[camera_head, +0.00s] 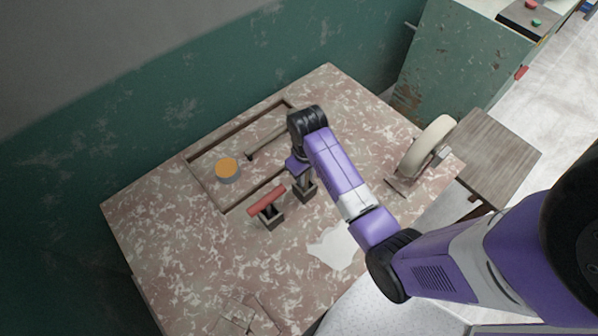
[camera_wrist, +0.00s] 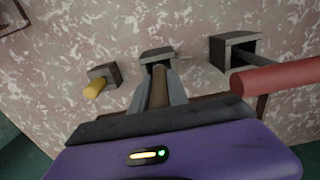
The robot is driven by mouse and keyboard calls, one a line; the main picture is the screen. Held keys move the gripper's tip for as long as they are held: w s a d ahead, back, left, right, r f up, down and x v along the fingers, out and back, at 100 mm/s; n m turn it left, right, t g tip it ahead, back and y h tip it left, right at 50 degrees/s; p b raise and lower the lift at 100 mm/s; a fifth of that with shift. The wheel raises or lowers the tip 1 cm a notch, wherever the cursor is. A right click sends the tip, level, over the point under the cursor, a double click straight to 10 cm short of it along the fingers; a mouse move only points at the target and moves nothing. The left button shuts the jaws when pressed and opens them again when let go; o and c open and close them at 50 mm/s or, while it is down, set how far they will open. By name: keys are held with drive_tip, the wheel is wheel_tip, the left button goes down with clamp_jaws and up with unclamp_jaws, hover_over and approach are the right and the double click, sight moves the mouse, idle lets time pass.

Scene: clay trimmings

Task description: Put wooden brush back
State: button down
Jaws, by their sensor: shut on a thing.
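The wooden brush (camera_wrist: 160,88) shows in the wrist view as a brown wooden handle between my gripper's fingers (camera_wrist: 159,92). My gripper is shut on it. The handle's far end meets the opening of the middle grey block holder (camera_wrist: 156,54); I cannot tell how deep it sits inside. In the head view my gripper (camera_head: 303,180) is low over this holder (camera_head: 306,193), and the brush is hidden by my arm and gripper.
A yellow-ended tool (camera_wrist: 95,88) sits at another holder (camera_wrist: 106,73). The table's front left is mostly clear.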

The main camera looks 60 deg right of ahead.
drive_tip(key=shift+s+f, duration=0.1)
drive_tip(key=shift+f, duration=0.3)
drive_tip(key=c, duration=1.3)
unclamp_jaws()
drive_tip(key=shift+r, duration=0.1)
